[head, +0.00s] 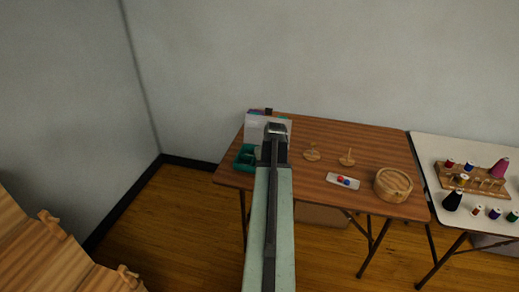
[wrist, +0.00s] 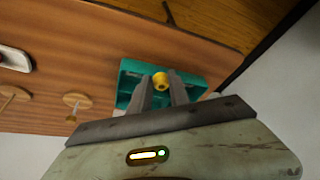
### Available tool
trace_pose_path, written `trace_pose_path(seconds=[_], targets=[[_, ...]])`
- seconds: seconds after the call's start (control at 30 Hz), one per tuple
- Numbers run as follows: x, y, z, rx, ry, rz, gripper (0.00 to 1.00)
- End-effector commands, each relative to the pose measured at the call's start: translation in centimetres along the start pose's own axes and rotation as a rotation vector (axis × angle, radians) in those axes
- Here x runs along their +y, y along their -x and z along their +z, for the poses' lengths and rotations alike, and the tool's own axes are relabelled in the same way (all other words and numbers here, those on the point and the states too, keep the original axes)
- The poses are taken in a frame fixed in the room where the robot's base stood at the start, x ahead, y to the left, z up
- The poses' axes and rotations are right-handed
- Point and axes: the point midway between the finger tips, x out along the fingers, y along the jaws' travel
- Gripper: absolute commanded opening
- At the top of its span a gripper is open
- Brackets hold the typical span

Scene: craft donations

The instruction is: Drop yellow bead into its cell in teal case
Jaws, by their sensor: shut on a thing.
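The yellow bead (wrist: 160,79) shows in the wrist view at the fingertips of my gripper (wrist: 161,85), which is shut on it. The teal case (wrist: 130,66) lies behind the bead in that view, so the bead appears over the case; its height above it is hard to tell. In the head view the teal case (head: 241,163) is at the left end of the wooden table, partly hidden by my arm. My fingertips and the bead are hidden there. The cells' contents are not clear.
The wooden table (head: 330,135) also holds two wooden discs with pegs (head: 347,158), a white tray (head: 333,178) with red and blue beads and a round wooden box (head: 393,184). A pale upright panel (head: 254,126) stands behind the case. A white table (head: 440,150) with thread spools is at right.

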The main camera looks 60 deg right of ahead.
Motion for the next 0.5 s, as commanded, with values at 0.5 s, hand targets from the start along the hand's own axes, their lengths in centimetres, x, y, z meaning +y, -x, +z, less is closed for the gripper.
trace_pose_path(seconds=[0.5], targets=[[2.7, -3.9, -10.5, -0.004, 0.404, -0.168, 0.0]])
